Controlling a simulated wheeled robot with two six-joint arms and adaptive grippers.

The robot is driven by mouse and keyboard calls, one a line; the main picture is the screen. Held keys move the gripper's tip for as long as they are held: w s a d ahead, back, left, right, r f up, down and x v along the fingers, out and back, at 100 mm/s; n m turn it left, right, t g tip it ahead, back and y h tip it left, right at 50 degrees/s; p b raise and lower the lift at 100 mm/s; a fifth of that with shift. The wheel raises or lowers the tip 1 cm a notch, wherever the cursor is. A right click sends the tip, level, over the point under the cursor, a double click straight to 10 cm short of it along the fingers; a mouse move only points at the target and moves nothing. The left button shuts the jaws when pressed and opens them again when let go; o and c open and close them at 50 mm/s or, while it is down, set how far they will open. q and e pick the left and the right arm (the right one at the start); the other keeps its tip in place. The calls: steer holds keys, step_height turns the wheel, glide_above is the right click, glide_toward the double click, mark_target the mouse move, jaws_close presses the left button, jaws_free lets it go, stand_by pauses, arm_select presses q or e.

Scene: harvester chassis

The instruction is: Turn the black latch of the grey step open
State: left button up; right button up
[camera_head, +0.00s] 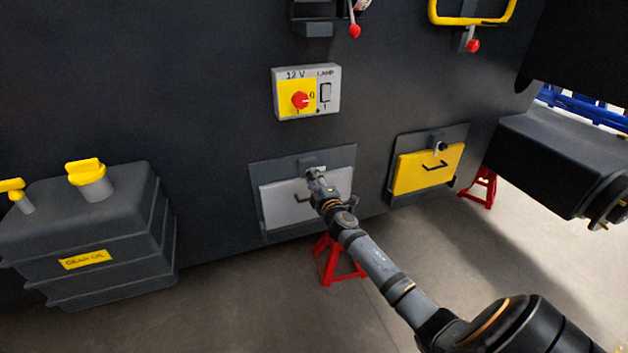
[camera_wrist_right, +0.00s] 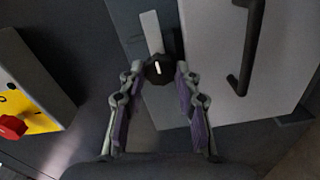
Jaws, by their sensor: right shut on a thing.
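The grey step (camera_head: 285,208) is a light grey panel in a dark frame on the machine's side, and it also fills the upper right of the wrist view (camera_wrist_right: 212,50). Its black latch (camera_wrist_right: 158,70) is a dark round knob with a white mark, set at the panel's edge beside a light strip. My right gripper (camera_head: 316,178) reaches the top of the grey step and covers the latch in the head view. In the wrist view its fingertips (camera_wrist_right: 158,72) are on either side of the latch, shut on it. My left gripper is not in view.
A yellow step (camera_head: 425,168) with its own handle is to the right. A 12 V lamp switch box (camera_head: 306,92) sits above, and a gear oil tank (camera_head: 90,235) stands at left. A red stand (camera_head: 338,262) is below the grey step. A black handle (camera_wrist_right: 247,50) projects from its panel.

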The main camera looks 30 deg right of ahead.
steer(key=shift+f, duration=0.1)
steer(key=o, duration=1.1)
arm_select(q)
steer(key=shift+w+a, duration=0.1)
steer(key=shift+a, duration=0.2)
arm_select(e)
steer(key=shift+o, duration=0.2)
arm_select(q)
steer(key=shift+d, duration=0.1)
arm_select(e)
steer(key=v, duration=1.2)
